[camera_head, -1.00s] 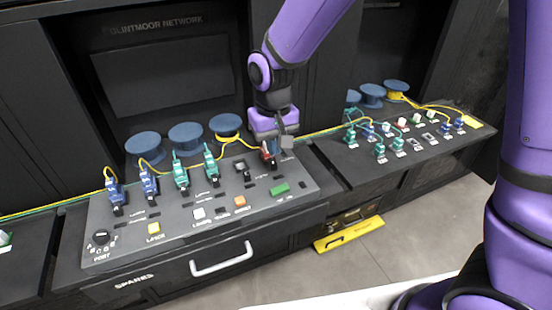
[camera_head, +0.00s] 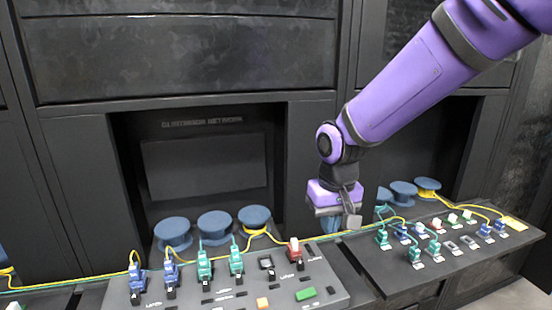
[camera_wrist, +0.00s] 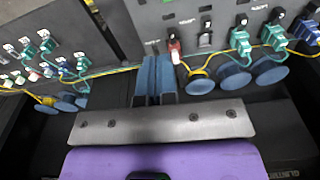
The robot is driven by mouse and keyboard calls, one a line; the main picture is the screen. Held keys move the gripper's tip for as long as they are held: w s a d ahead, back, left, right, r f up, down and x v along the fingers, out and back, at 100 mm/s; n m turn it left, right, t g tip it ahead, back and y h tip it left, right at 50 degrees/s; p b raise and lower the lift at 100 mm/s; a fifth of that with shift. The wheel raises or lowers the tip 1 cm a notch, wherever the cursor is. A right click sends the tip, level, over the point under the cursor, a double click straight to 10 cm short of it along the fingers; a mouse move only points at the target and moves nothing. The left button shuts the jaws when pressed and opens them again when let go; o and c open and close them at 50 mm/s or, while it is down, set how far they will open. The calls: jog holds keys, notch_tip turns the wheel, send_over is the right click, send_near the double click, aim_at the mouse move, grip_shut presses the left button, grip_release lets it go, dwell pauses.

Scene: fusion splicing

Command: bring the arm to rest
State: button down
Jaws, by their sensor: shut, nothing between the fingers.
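My gripper (camera_head: 350,217) is at the end of my purple arm, raised in front of the dark cabinet, right of the red connector (camera_head: 294,248) on the grey panel. In the wrist view its two blue fingers (camera_wrist: 156,78) are together with nothing between them. The red connector also shows in the wrist view (camera_wrist: 174,50), beside the fingertips and apart from them.
The grey panel (camera_head: 230,298) holds several blue and teal connectors. A second dark panel (camera_head: 440,262) with several small connectors lies to the right. Blue spools (camera_head: 214,224) stand behind, and yellow and green cables (camera_head: 70,288) run along the back.

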jog(key=s+d+r+m+t, duration=0.1)
jog(key=s+d+r, duration=0.3)
jog(key=d+r, duration=0.15)
jog(key=s+d+r+t, duration=0.1)
jog(key=s+d+r, duration=0.3)
jog(key=d+r, duration=0.15)
jog(key=s+d+r+m+t, duration=0.2)
jog(key=s+d+r+t, duration=0.1)
jog(key=s+d, duration=0.65)
jog(key=n+g+h, duration=0.2)
jog(key=n+g, duration=0.2)
jog(key=g, duration=0.1)
send_over(312, 292)
jog(key=a, duration=0.2)
notch_tip(312, 292, down, 20)
jog(key=f, duration=0.5)
jog(key=d+f, duration=0.1)
jog(key=f, duration=0.8)
jog(key=shift+d, duration=0.3)
